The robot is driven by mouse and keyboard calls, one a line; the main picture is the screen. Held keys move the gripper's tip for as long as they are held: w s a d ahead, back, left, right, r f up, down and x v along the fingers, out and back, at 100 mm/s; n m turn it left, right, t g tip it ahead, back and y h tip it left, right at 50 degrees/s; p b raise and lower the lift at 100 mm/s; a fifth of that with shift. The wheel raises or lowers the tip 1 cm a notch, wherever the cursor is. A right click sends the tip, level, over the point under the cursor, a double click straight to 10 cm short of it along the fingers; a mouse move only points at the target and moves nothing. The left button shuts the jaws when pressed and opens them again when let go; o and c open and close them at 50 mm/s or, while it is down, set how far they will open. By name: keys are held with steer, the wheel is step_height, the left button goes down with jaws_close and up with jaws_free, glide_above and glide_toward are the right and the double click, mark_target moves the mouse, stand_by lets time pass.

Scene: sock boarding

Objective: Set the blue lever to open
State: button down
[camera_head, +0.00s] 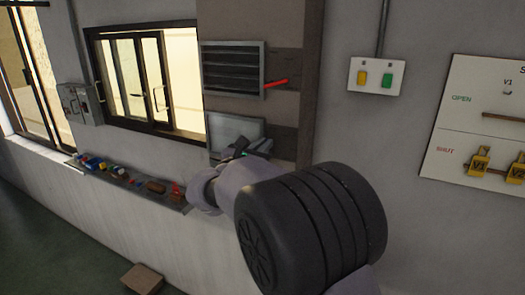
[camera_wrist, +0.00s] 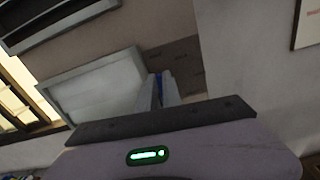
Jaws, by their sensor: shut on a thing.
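The blue lever shows only as a small blue patch (camera_wrist: 167,77) between my fingers in the wrist view. Most of it is hidden by the fingers, so its angle cannot be told. My gripper (camera_wrist: 162,84) is shut on it, beside the lower pale panel (camera_wrist: 95,85). In the head view my gripper (camera_head: 257,145) is at the right edge of that lower panel (camera_head: 228,128), and my arm covers the area in front.
A red lever (camera_head: 276,83) sticks out beside the dark louvred panel (camera_head: 232,68) above. A ledge (camera_head: 130,178) with several small objects runs along the wall at left. A switch box (camera_head: 375,76) and a tag board (camera_head: 480,105) hang at right. A brown block (camera_head: 143,278) lies on the floor.

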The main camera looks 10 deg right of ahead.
steer(key=m+b, duration=0.1)
steer(key=b, duration=0.2)
steer(key=s+d+f+m+b, duration=0.1)
steer(key=m+b, duration=0.1)
steer(key=b, duration=0.2)
steer(key=shift+d+f, duration=0.1)
steer(key=shift+f, duration=0.1)
steer(key=m+b, duration=0.1)
steer(key=b, duration=0.1)
steer(key=m+b, duration=0.1)
steer(key=b, duration=0.1)
steer(key=d+m+b, duration=0.1)
steer(key=m+b, duration=0.1)
steer(key=shift+s+d+f, duration=0.1)
steer(key=shift+s+f, duration=0.25)
steer(key=shift+f, duration=0.05)
steer(key=m+b, duration=0.1)
steer(key=b, duration=0.1)
steer(key=m+b, duration=0.1)
steer(key=b, duration=0.1)
steer(key=d+f+m+b, duration=0.1)
steer(key=b, duration=0.2)
steer(key=shift+s+m, duration=0.35)
steer(key=shift+m, duration=0.05)
steer(key=m+b, duration=0.2)
steer(key=shift+s+d+f+b, duration=0.15)
steer(key=shift+f+b, duration=0.1)
steer(key=shift+b, duration=0.1)
steer(key=c, duration=1.5)
jaws_free()
